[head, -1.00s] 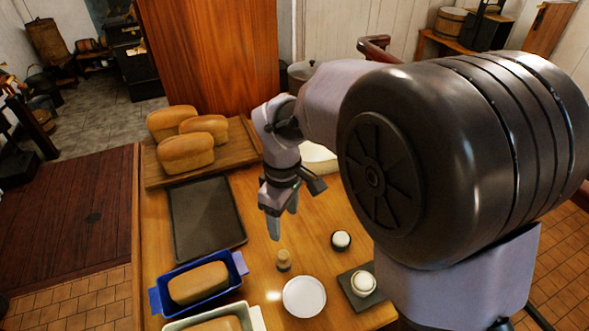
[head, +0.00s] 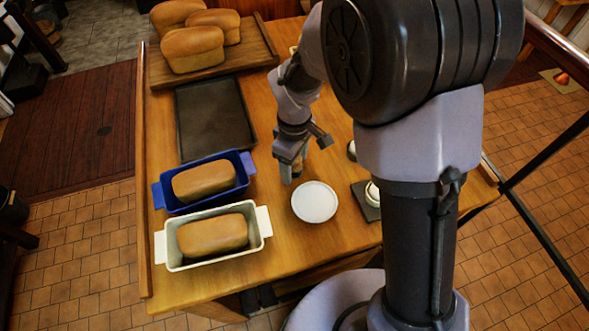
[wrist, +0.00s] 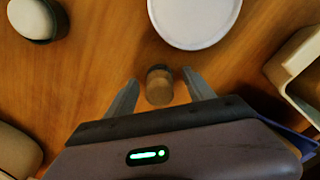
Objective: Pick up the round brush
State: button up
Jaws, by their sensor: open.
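The round brush (wrist: 158,86) is a small, upright, brownish cylinder with a darker top, standing on the wooden table. In the wrist view it shows between the two fingers of my gripper (wrist: 160,77), with a gap on each side. In the head view my gripper (head: 290,172) points down just behind the white plate, and the brush (head: 299,166) is mostly hidden by the fingers. My gripper is open and holds nothing. I cannot tell how far the fingertips are above the table.
A white plate (head: 315,202) lies close in front of the gripper. A blue loaf pan (head: 246,168) and a cream loaf pan (head: 262,222) stand left, each with a loaf. A dark baking tray (head: 214,118) lies behind them. A dark slab (head: 366,205) with a white-topped item is right.

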grip_shut()
notch_tip(320, 180, up, 10)
jog(key=p, duration=0.5)
jog(key=shift+r, duration=0.15)
jog(key=c, duration=0.8)
grip_release()
jog(key=shift+c, duration=0.2)
jog(key=c, duration=0.4)
jog(key=shift+d, duration=0.1)
jog(key=shift+c, duration=0.3)
